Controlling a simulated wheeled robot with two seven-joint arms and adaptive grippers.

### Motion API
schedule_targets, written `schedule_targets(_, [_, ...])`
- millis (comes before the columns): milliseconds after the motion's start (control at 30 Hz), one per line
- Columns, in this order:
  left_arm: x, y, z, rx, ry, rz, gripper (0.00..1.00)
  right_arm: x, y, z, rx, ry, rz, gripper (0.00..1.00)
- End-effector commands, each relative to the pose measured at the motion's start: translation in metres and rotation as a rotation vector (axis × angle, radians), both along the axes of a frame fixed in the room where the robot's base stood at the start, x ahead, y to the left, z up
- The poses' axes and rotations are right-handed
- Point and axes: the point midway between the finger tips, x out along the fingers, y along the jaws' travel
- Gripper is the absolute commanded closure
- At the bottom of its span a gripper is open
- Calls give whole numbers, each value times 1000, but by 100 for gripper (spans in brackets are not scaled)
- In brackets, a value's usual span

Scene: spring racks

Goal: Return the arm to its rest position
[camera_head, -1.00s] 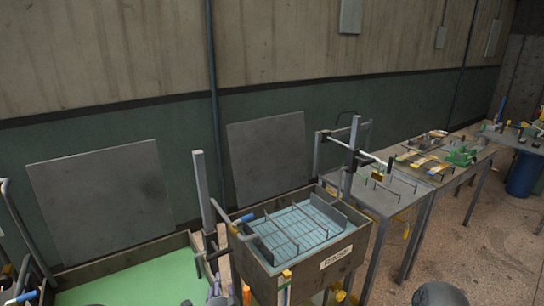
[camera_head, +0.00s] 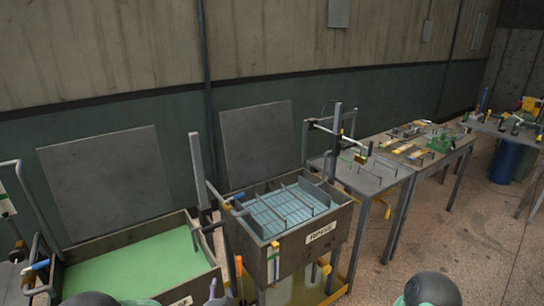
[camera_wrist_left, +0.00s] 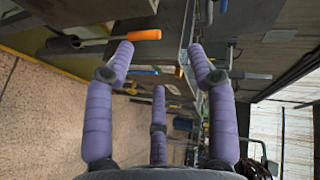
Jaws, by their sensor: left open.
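My left gripper (camera_head: 213,292) shows only as a small purple-grey part at the bottom edge of the head view, in front of the rinse tank (camera_head: 290,252). The rest of it is cut off. In the left wrist view, the left gripper (camera_wrist_left: 160,62) has three purple padded fingers spread apart, with nothing held between them. An orange-handled tool (camera_wrist_left: 145,34) appears beyond the fingertips there, with no visible contact. A dark round link of my arm shows at the lower left of the head view and another at the lower right. My right gripper is not in view.
A green-filled tank (camera_head: 130,262) stands left of the rinse tank. Behind and right are a table with wire racks (camera_head: 370,182) and a table with small tools (camera_head: 440,155). A blue barrel (camera_head: 503,162) stands farther right. Open floor (camera_head: 470,235) lies at the right.

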Motion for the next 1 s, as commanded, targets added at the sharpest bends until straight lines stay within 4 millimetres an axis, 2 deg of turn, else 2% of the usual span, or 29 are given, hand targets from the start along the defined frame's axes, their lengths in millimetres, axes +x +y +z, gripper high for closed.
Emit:
schedule_targets(233, [-20, -9, -49, -229, 139, 22, 44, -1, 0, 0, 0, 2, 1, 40])
schedule_targets(367, [-42, -17, -87, -406, 260, 66, 44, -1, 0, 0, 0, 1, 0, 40])
schedule_targets(567, [-104, -34, -156, -758, 535, 243, 44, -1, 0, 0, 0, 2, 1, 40])
schedule_targets(700, [-159, -46, -195, -975, 736, 443, 44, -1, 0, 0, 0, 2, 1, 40])
schedule_targets(900, [-240, -62, -228, -1185, 979, 775, 44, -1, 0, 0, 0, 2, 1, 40])
schedule_targets(1000, [-267, -67, -234, -1235, 1053, 905, 44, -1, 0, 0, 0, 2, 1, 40])
